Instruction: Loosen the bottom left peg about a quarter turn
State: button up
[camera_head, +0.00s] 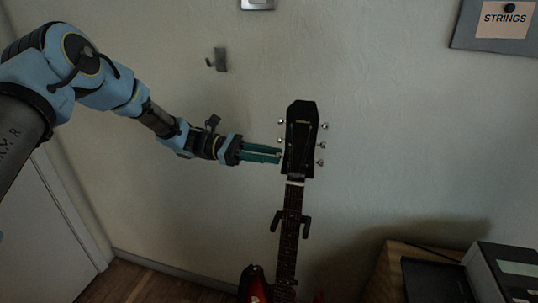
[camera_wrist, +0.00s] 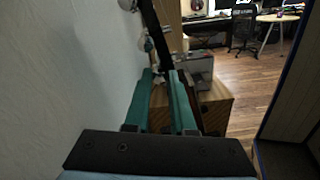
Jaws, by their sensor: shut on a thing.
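The guitar (camera_head: 300,125) hangs upright against the wall, its dark headstock at the top. Two left pegs show, the top left peg (camera_head: 281,121) and the middle left peg (camera_head: 280,139). My gripper (camera_head: 281,157) reaches in from the left with its teal fingers at the bottom left peg, which they mostly hide. It is shut on that peg. In the wrist view my gripper (camera_wrist: 161,73) has its fingertips close about the peg beside the dark headstock edge (camera_wrist: 157,35). Another peg (camera_wrist: 148,44) shows just beyond the tips. The peg's turn angle cannot be told.
A wall hanger (camera_head: 305,222) holds the neck. A grey hook (camera_head: 220,60) is on the wall at upper left. A wooden cabinet (camera_head: 385,275) with dark boxes stands at lower right. A STRINGS sign (camera_head: 504,20) is at upper right. The wall (camera_wrist: 60,80) runs close along the left in the wrist view.

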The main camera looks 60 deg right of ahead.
grip_shut()
jog(key=shift+f+b, duration=0.1)
jog(key=shift+b, duration=0.25)
jog(key=m+b, duration=1.7)
jog(key=b, duration=0.3)
jog(key=shift+f+m, duration=0.1)
jog(key=shift+m, duration=0.3)
jog(key=o, duration=0.7)
grip_release()
